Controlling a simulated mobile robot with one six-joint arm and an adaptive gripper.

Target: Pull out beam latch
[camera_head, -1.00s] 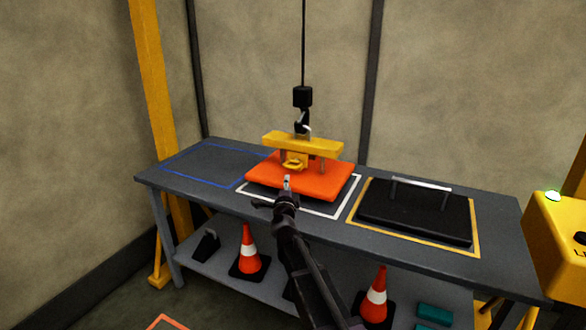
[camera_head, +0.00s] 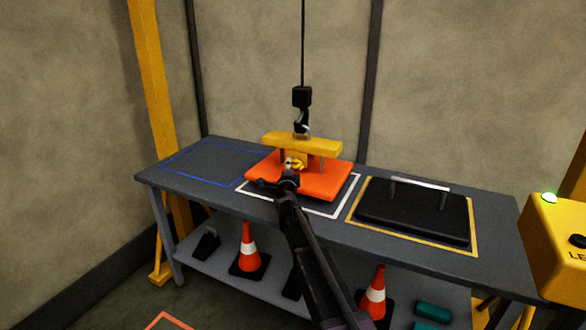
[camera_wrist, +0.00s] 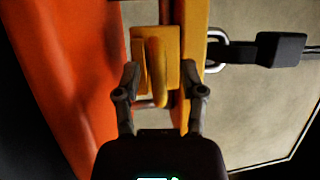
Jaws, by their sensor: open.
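The yellow beam (camera_head: 303,144) hangs from a hook (camera_head: 302,125) above an orange plate (camera_head: 325,181) on the table. The beam latch, a yellow block with a rounded handle, sits on the beam's front, and its handle (camera_wrist: 155,75) shows in the wrist view. My gripper (camera_head: 290,172) reaches the latch from the front. In the wrist view my gripper (camera_wrist: 164,82) is open, with one finger on each side of the handle. I cannot tell whether either finger touches it. In the head view my gripper partly hides the latch.
The table (camera_head: 205,191) has a blue outlined empty area at left. A black plate with a handle (camera_head: 412,211) lies in a yellow outline at right. A yellow box (camera_head: 560,237) stands far right. Traffic cones (camera_head: 249,249) stand on the lower shelf.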

